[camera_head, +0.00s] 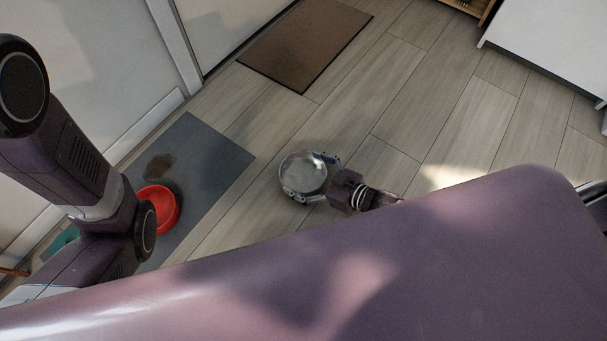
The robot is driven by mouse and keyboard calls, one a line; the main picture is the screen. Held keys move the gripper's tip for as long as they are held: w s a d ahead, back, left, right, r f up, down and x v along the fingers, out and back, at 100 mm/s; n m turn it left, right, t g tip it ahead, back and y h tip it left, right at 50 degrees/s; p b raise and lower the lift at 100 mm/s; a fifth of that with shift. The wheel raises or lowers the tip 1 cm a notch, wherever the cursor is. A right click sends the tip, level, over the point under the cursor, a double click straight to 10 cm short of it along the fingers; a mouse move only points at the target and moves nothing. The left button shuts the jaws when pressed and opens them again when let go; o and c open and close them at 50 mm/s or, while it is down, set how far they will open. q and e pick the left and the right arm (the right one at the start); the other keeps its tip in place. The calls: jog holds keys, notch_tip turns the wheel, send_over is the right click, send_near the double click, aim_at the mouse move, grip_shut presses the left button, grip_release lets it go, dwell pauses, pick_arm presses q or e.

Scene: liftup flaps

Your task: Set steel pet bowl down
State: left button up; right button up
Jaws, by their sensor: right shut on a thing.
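The steel pet bowl (303,172) shows in the middle of the head view, over the wood floor just right of the grey mat (222,158). My right gripper (312,182) is shut on the bowl, with fingers showing at its upper right and lower edges. The bowl's open side faces up towards me. I cannot tell how high it is above the floor. My left arm crosses the left side of the view, and its gripper is not in view.
A red bowl (160,209) and a dark brown patch (159,167) are on the grey mat. A brown doormat (306,42) lies by the door. A white cabinet (553,40) stands at the upper right. The floor between is clear.

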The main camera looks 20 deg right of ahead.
jog(key=shift+f, duration=0.1)
jog(key=shift+f, duration=0.1)
jog(key=o, duration=1.1)
